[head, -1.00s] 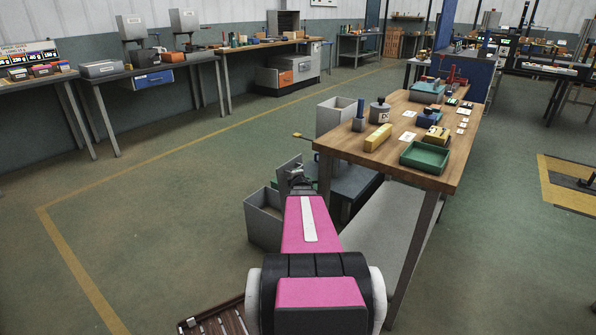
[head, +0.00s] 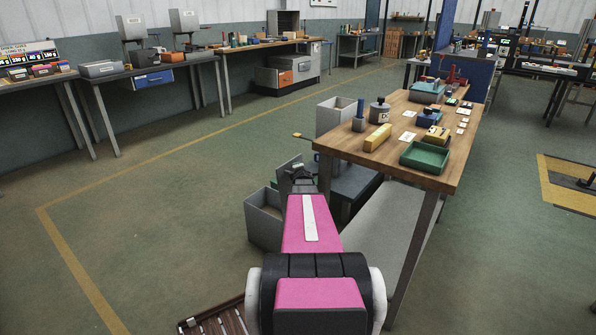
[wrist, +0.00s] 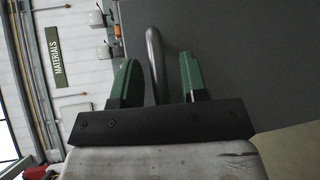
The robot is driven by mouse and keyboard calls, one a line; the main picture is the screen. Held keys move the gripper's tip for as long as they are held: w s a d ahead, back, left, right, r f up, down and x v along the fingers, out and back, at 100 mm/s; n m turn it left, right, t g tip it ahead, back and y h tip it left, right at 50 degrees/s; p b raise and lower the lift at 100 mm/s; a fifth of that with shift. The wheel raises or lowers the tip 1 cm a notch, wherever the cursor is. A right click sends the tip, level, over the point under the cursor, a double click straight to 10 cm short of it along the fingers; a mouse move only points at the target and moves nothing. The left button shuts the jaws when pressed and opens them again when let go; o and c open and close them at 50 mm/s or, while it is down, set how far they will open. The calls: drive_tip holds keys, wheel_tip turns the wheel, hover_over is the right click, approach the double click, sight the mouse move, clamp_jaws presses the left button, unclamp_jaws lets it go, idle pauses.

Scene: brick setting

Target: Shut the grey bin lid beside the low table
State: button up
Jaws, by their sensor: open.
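The grey bin (head: 263,222) stands open on the floor, left of the low table (head: 352,187). Its lid (head: 290,164) stands raised at the far side of the bin. My gripper (head: 300,172) is at the lid, partly hidden behind my arm in the head view. In the wrist view the lid (wrist: 240,60) is a broad dark grey face. A curved grey handle (wrist: 154,55) stands between the two green fingers of my gripper (wrist: 158,64). The fingers are apart, with a gap visible on both sides of the handle.
A wooden workbench (head: 400,174) with a green tray (head: 425,157) stands close to the right of my arm. A grey box (head: 335,115) stands behind the low table. A brown slatted object (head: 213,318) lies at the bottom. The floor on the left is clear.

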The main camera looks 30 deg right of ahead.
clamp_jaws()
